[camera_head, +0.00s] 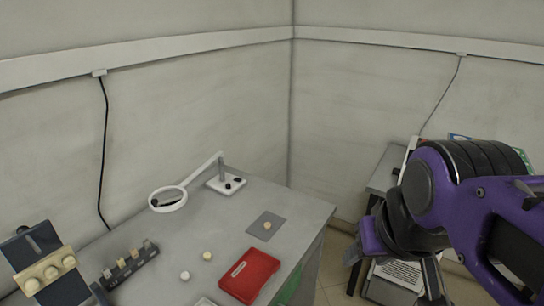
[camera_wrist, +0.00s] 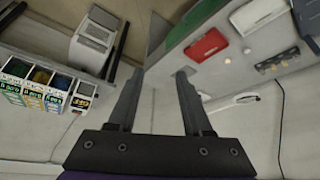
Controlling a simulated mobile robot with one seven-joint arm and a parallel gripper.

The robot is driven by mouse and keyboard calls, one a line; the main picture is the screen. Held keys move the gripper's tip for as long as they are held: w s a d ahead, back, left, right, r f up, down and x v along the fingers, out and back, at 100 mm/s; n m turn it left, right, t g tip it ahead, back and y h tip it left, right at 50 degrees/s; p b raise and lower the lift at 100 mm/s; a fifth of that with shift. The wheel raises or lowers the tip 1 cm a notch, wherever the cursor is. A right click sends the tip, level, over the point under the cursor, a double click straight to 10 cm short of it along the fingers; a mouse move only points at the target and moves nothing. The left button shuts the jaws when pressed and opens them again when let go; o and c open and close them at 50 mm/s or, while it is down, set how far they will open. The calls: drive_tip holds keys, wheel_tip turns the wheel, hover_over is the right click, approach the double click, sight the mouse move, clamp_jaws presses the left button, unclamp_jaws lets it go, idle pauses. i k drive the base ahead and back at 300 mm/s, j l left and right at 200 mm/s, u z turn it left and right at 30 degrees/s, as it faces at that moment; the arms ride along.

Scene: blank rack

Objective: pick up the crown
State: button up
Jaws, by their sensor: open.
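A small tan piece (camera_head: 267,225), which looks like the crown, lies on a flat grey pad (camera_head: 258,232) near the right edge of the grey table. It is too small to make out its shape. In the wrist view I cannot pick it out; a finger covers part of that table area. My gripper (camera_wrist: 158,82) is open, with nothing between its fingers. It is held up in the air to the right of the table, well apart from the tan piece.
On the table (camera_head: 222,215) are a red box (camera_head: 249,275), two small pucks (camera_head: 185,275), a dark rack (camera_head: 128,266) with several blanks, and a magnifier lamp (camera_head: 168,199).

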sight(267, 226)
drive_tip(key=i+l, duration=0.2)
drive_tip(key=l, duration=0.15)
drive_tip(key=i+l+u, duration=0.1)
drive_tip(key=l, duration=0.25)
drive_tip(key=i+l+u, duration=0.1)
drive_tip(key=i+l, duration=0.2)
